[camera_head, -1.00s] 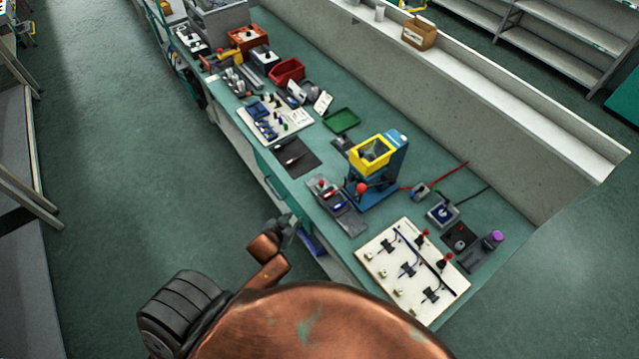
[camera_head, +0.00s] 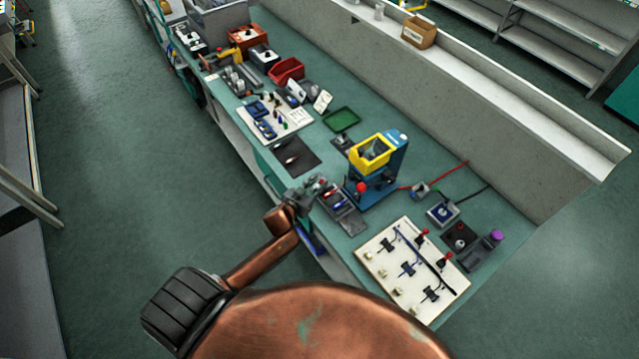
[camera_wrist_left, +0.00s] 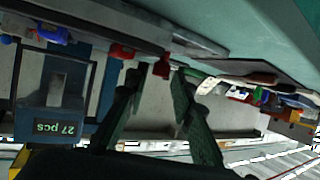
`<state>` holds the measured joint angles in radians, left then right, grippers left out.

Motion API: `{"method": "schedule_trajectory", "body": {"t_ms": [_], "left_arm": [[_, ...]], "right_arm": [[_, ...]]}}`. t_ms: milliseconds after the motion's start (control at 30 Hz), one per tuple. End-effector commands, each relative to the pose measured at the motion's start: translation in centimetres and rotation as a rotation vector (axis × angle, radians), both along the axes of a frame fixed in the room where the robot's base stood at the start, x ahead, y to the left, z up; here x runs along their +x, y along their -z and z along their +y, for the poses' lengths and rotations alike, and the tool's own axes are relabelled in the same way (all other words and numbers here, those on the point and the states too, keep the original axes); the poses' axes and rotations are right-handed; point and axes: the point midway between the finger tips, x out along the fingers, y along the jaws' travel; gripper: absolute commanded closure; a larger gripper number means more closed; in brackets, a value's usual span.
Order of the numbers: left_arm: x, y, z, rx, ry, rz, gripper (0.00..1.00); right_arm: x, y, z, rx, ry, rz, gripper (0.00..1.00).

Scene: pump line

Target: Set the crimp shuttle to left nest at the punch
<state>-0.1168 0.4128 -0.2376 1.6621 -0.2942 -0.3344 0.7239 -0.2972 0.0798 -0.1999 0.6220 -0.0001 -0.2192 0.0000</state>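The crimp shuttle (camera_head: 346,213) is on a grey slide at the foot of the blue punch (camera_head: 385,180), which carries a yellow bin and a red ball handle. Small coloured pieces lie on it; in the head view my gripper covers its near left end. My left gripper (camera_head: 316,187) reaches over the bench edge at that end. In the left wrist view its two dark fingers (camera_wrist_left: 157,80) are apart, with a small red knob (camera_wrist_left: 162,66) between or just beyond the tips, not clearly touched. Which nest the shuttle is at cannot be told. My right gripper is out of view.
A white board (camera_head: 400,272) with red-knobbed clamps lies to the right. A dark mat (camera_head: 290,157) and green tray (camera_head: 342,119) are on the left and behind. In the left wrist view, a display (camera_wrist_left: 53,127) reads "27 pcs".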

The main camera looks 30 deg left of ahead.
Motion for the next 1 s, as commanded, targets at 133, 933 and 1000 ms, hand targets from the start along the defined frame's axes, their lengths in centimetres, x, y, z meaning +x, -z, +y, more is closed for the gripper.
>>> {"method": "schedule_trajectory", "body": {"t_ms": [133,933,1000], "left_arm": [[0.91,0.38,-0.02,0.000,0.000,0.000,0.77],[0.99,0.42,-0.01,0.000,-0.001,0.001,1.00],[0.99,0.42,-0.01,0.000,-0.001,0.001,1.00]], "right_arm": [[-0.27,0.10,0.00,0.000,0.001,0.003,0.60],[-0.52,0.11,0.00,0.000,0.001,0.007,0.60],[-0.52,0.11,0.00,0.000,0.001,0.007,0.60]]}}
